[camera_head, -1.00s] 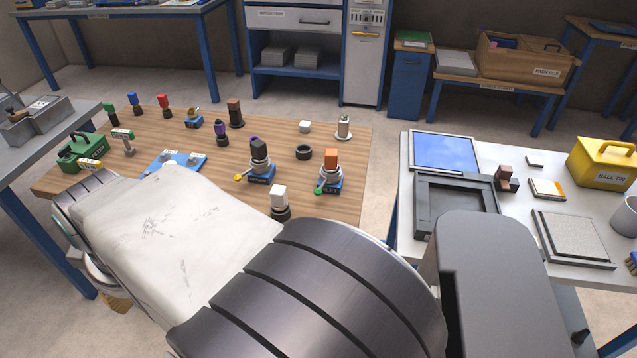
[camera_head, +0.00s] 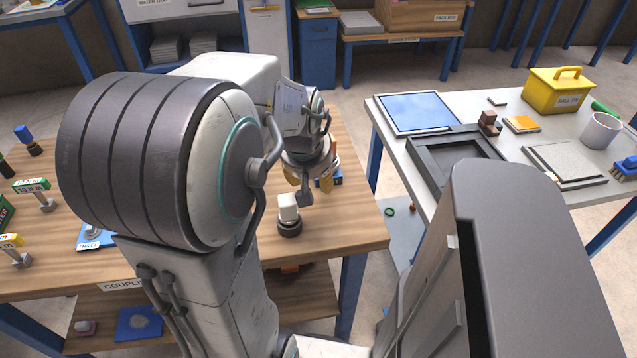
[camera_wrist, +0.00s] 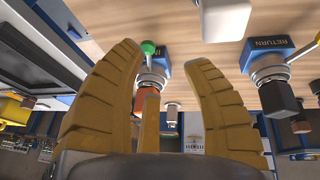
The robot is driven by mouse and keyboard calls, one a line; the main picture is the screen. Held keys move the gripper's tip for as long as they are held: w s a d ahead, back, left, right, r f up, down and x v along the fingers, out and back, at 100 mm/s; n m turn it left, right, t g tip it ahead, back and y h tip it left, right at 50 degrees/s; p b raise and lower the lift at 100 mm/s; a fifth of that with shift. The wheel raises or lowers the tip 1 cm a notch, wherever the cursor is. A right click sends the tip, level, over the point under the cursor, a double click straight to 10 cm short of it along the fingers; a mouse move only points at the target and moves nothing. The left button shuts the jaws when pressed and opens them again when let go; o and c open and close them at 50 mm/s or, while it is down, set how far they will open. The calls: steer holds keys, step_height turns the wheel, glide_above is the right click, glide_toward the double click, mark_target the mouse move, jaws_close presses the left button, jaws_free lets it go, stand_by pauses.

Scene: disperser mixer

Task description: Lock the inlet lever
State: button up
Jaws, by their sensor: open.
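The inlet lever (camera_wrist: 148,47) ends in a green ball and shows in the wrist view, which is upside down, between my spread fingertips. Its coupling has a blue base (camera_wrist: 161,60) and an orange-red top part (camera_wrist: 153,82), partly hidden by my fingers.
The RETURN coupling (camera_wrist: 270,68) stands beside the inlet one. A white cube on a dark ring (camera_head: 288,208) stands on the wooden table (camera_head: 345,235), close in front of my gripper. A grey table with a dark tray (camera_head: 425,165) is to the right, across a gap.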

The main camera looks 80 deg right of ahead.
steer(key=shift+m, duration=0.3)
steer(key=shift+s+b+x, duration=0.15)
steer(key=shift+s+x, duration=0.15)
steer(key=shift+x, duration=1.05)
steer(key=shift+s+b+x, duration=0.15)
steer(key=shift+s+x, duration=0.1)
steer(key=shift+x, duration=1.1)
steer(key=shift+s+b+x, duration=0.15)
steer(key=shift+s+x, duration=0.15)
steer(key=shift+x, duration=1)
steer(key=shift+d, duration=0.15)
jaws_close()
